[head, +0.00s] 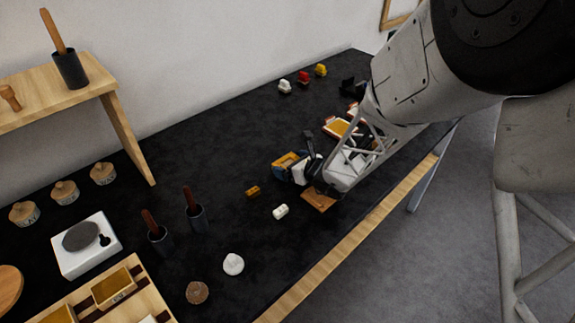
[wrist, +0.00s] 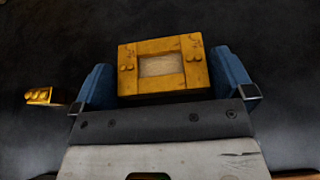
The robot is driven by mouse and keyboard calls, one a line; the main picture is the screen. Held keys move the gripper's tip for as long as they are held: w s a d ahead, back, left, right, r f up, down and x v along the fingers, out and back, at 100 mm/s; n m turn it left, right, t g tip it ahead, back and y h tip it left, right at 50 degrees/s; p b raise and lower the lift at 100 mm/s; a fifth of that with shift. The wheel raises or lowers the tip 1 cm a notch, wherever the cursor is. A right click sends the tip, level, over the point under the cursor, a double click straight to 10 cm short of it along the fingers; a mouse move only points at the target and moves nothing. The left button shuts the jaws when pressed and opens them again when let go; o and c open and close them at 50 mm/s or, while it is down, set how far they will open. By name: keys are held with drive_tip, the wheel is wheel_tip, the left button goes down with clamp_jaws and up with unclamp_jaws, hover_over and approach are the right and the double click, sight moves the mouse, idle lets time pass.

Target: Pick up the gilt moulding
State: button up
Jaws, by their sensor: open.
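My gripper (head: 288,168) is low over the black table, with its two blue fingers apart. In the wrist view my gripper (wrist: 164,78) has a yellow-gold block (wrist: 190,64) between the fingers. The block has a raised, worn rim, small knobs and a pale inset panel. The fingers stand beside its two ends; whether they touch it I cannot tell. A small shiny gold piece (wrist: 45,96) lies apart, outside the left finger; it also shows in the head view (head: 253,191). Which of these is the gilt moulding the pictures do not settle.
A small white object (head: 280,211) lies near the gripper, and a brown flat piece (head: 318,200) lies by the front edge. An orange-and-white tray (head: 340,127) is behind. Dark cups (head: 196,218), a white scale (head: 86,246) and a wooden tray (head: 138,284) stand left.

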sight(292, 156)
drive_tip(key=shift+c, duration=0.5)
drive_tip(key=c, duration=0.5)
drive_tip(key=shift+r, duration=0.2)
drive_tip(key=shift+r, duration=0.6)
wheel_tip(292, 156, up, 2)
drive_tip(key=s+d, duration=0.1)
drive_tip(key=s, duration=0.4)
drive_tip(key=s+d+r, duration=0.1)
drive_tip(key=s+d, duration=0.1)
drive_tip(key=s, duration=0.3)
drive_tip(key=s+d, duration=0.1)
drive_tip(key=s, duration=0.4)
drive_tip(key=shift+s+d+r, duration=0.2)
drive_tip(key=shift+d+r, duration=0.05)
drive_tip(key=shift+w, duration=0.1)
